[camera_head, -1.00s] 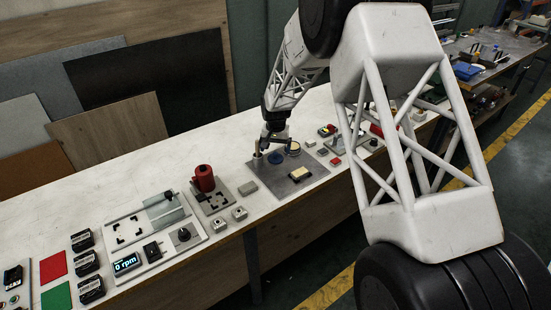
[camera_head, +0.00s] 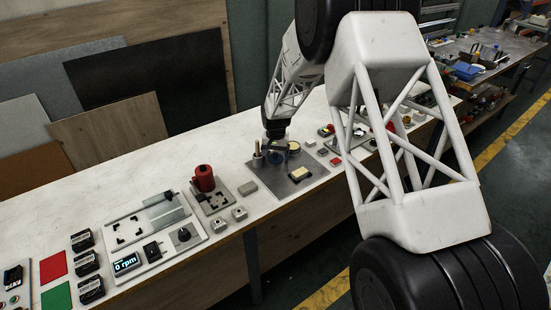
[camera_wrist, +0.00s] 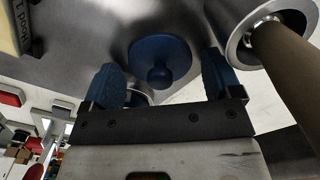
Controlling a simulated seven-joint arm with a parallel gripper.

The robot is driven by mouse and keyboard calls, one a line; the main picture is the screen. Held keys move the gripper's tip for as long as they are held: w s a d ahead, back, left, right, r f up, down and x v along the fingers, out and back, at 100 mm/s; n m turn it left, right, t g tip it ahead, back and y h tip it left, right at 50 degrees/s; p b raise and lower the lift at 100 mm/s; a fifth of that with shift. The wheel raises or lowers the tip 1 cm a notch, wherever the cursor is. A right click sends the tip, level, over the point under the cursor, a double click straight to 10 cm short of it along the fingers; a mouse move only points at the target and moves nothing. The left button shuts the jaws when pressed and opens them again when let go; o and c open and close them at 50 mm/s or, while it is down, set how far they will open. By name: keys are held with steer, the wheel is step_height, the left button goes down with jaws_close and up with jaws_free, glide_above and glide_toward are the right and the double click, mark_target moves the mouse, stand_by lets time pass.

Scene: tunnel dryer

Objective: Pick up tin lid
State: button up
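The tin lid (camera_wrist: 163,48) is a round blue disc with a small ball-shaped knob, lying on a grey metal plate (camera_wrist: 90,35) in the wrist view. My gripper (camera_wrist: 160,82) is open, with one blue-padded finger on each side of the knob and a gap on both sides. No contact shows. In the head view my gripper (camera_head: 276,149) is low over the plate (camera_head: 262,178) and largely hides the lid. How far the fingertips are above the plate is hard to tell.
A metal cup (camera_wrist: 240,48) with a brown rod (camera_wrist: 285,70) stands close to the right finger. A cream round tin (camera_head: 294,146) stands beside the gripper, and a cream block (camera_head: 299,174) lies on the plate's front. A red cylinder (camera_head: 204,178) stands to the left.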

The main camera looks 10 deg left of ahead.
mark_target(275, 153)
steer(key=c, duration=0.7)
steer(key=shift+c, duration=0.2)
steer(key=shift+r, duration=0.1)
steer(key=shift+r, duration=0.7)
step_height(275, 153, up, 2)
steer(key=shift+r, duration=0.1)
steer(key=s+d, duration=0.2)
steer(key=s, duration=0.3)
steer(key=s+d, duration=0.2)
steer(key=s, duration=0.3)
steer(key=s+d+r, duration=0.1)
steer(key=s+d, duration=0.1)
steer(key=s, duration=0.3)
steer(key=shift+r, duration=0.1)
steer(key=shift+w, duration=0.2)
steer(key=w+r, duration=0.1)
steer(key=w, duration=0.6)
steer(key=w+r, duration=0.2)
steer(key=w, duration=0.4)
steer(key=w+r, duration=0.1)
steer(key=w, duration=0.6)
steer(key=shift+w+r, duration=0.35)
steer(key=shift+r, duration=0.05)
